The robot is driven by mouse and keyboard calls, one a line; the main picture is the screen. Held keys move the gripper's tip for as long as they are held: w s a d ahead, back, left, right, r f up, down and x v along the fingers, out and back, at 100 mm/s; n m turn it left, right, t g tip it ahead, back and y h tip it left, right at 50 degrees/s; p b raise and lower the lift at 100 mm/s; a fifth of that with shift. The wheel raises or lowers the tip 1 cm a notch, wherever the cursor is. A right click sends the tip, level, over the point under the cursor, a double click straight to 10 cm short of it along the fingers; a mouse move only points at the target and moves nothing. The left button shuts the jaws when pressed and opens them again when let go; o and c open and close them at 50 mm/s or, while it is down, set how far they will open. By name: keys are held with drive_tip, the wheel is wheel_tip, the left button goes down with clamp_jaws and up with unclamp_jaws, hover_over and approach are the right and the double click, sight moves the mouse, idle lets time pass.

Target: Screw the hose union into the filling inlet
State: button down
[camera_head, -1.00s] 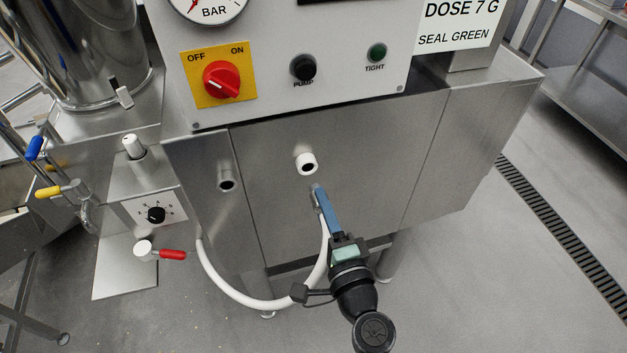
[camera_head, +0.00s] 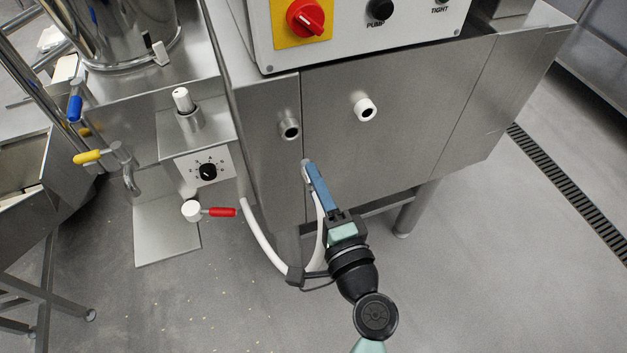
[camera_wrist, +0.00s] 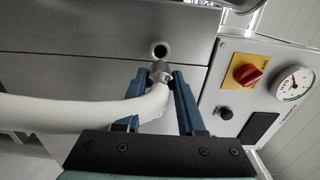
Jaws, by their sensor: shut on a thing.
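My gripper (camera_head: 310,171) is shut on the metal hose union (camera_wrist: 161,70) at the end of a white hose (camera_head: 262,240). Its blue fingers close on both sides of the union in the wrist view. A grey metal port (camera_head: 289,130) with a dark round opening is on the machine's front, just above and left of the gripper tip. It also shows in the wrist view (camera_wrist: 160,50), close ahead of the union, with a gap. A second port with a white rim (camera_head: 365,108) is to its right. No label shows which is the filling inlet.
The control panel with a red switch (camera_head: 305,17) is above the ports. A valve with a red handle (camera_head: 221,212) and a dial plate (camera_head: 207,169) are at left. The hose hangs in a loop below the front. Floor at lower right is clear.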

sight(305, 161)
drive_tip(key=shift+b+x, duration=0.45)
drive_tip(key=shift+x, duration=2.5)
drive_tip(key=shift+b, duration=0.35)
drive_tip(key=shift+x, duration=1.15)
idle(0.6)
drive_tip(key=shift+c, duration=1)
unclamp_jaws()
drive_tip(key=shift+b+v, duration=0.5)
drive_tip(key=shift+v, duration=2.95)
